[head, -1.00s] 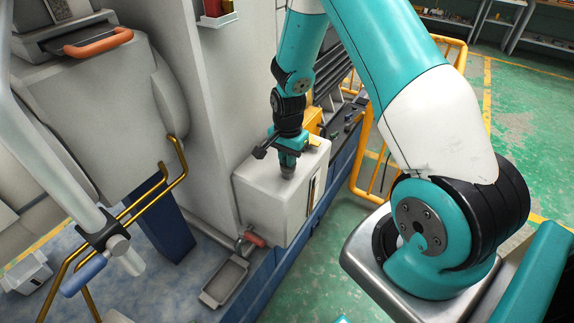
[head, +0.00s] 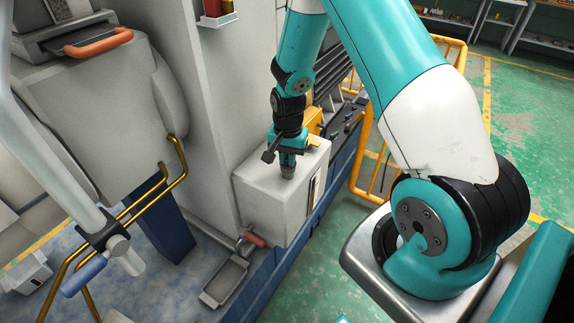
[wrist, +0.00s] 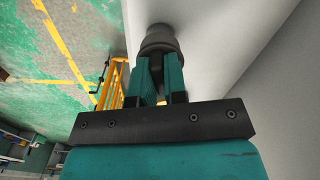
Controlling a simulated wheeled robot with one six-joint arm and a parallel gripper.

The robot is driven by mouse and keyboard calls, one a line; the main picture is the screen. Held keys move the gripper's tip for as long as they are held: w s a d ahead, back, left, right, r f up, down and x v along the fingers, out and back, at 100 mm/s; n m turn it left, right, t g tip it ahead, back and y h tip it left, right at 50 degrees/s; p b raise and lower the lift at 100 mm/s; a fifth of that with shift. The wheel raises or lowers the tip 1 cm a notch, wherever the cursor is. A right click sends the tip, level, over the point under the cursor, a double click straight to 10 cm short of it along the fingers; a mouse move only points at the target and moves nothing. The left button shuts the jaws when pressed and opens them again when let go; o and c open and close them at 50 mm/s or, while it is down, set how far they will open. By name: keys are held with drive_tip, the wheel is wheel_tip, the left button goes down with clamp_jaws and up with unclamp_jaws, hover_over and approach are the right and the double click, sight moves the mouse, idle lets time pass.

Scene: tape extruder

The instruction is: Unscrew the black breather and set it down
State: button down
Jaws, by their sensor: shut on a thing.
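The breather (head: 288,170) is a dark, short round cap on the top of a light grey box (head: 265,200) in the head view. My gripper (head: 287,160) points down onto it from above. In the wrist view the breather (wrist: 160,40) shows as a dark ribbed cylinder against the pale box top. The two teal fingers of my gripper (wrist: 160,66) are shut on its near end. The breather's lower end meets the box top. I cannot tell whether its thread is still engaged.
A small grey tray (head: 224,282) and a red-handled valve (head: 253,238) sit at the foot of the box. Yellow railing (head: 368,175) stands behind at the right. A tall grey machine wall (head: 195,110) rises to the left. Part of the box top beside the breather is bare.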

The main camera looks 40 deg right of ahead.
drive_tip(key=shift+n, duration=0.8)
drive_tip(key=n, duration=0.3)
drive_tip(key=shift+n, duration=0.8)
drive_tip(key=shift+n, duration=2.3)
drive_tip(key=shift+r, duration=0.1)
